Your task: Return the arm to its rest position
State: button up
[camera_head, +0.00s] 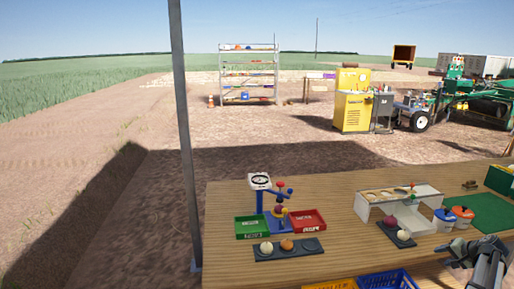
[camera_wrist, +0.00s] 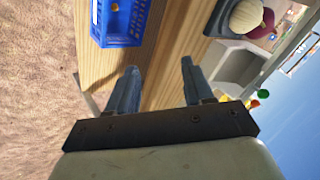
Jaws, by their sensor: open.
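My gripper (camera_head: 478,250) is at the lower right of the head view, above the right part of the wooden table (camera_head: 340,190). In the wrist view my gripper (camera_wrist: 157,82) shows two separate fingers with nothing between them but table surface behind. It is open and empty, and touches nothing that I can see.
A white box-shaped stand (camera_head: 430,205) with onions in front is left of my gripper. Two lidded jars (camera_head: 452,217) and a green mat (camera_head: 492,212) lie close behind it. A blue crate (camera_head: 388,280) is at the front edge. A scale with green (camera_head: 251,227) and red trays (camera_head: 308,221) stands left.

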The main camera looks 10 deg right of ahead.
jog(key=s+d+f+m+h, duration=0.15)
jog(key=s+f+m, duration=0.25)
jog(key=s+f, duration=0.85)
jog(key=w+a+f+n+g+y, duration=0.15)
jog(key=a+f, duration=0.55)
jog(key=a, duration=0.7)
jog(key=a+f+n+g+y, duration=0.25)
jog(key=a+f, duration=0.45)
jog(key=a, duration=0.6)
jog(key=w+a+f+n+g+y, duration=0.15)
jog(key=a+f, duration=0.55)
jog(key=a, duration=0.7)
jog(key=s+a+f+n+g, duration=0.3)
jog(key=s+a, duration=0.2)
jog(key=a, duration=0.3)
jog(key=s+a+f+n+g, duration=0.25)
jog(key=s+a, duration=0.25)
jog(key=a, duration=0.4)
jog(key=s+a+n+g+h, duration=0.2)
jog(key=s+a, duration=0.2)
jog(key=s, duration=0.3)
jog(key=s+a+f+n+g+h, duration=0.1)
jog(key=s+a+n+g+h, duration=0.1)
jog(key=s, duration=0.6)
jog(key=shift+s+a+f+n, duration=0.15)
jog(key=shift+s+a+n, duration=0.15)
jog(key=shift+a+n, duration=0.5)
